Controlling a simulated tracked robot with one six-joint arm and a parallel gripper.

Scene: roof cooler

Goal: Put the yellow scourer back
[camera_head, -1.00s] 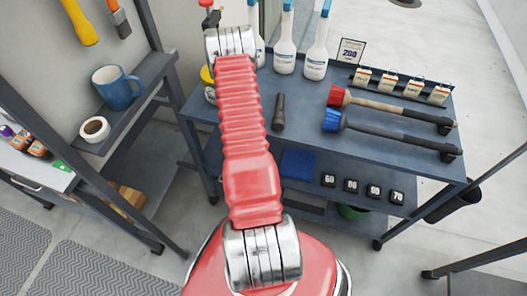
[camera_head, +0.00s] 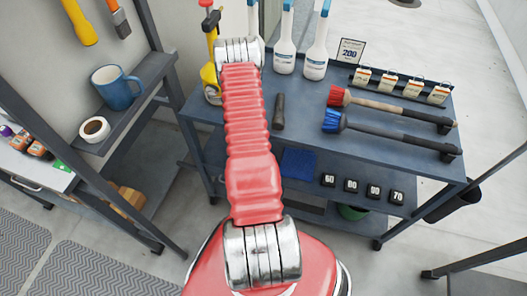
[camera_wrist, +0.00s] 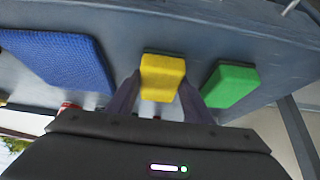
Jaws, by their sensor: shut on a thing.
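In the wrist view, the yellow scourer (camera_wrist: 163,76) is a small block between the two fingers of my gripper (camera_wrist: 159,92), which is shut on it. A grey surface, seemingly the lower shelf (camera_wrist: 200,30), lies behind it. I cannot tell whether the scourer touches this surface. A green scourer (camera_wrist: 231,85) lies to its right and a blue textured cloth (camera_wrist: 60,60) to its left, both apart from it. In the head view, my arm hides the gripper and the yellow scourer; the blue cloth (camera_head: 298,163) shows on the lower shelf.
Black number blocks (camera_head: 351,186) line the lower shelf's front. A side rack at left holds a blue mug (camera_head: 115,88).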

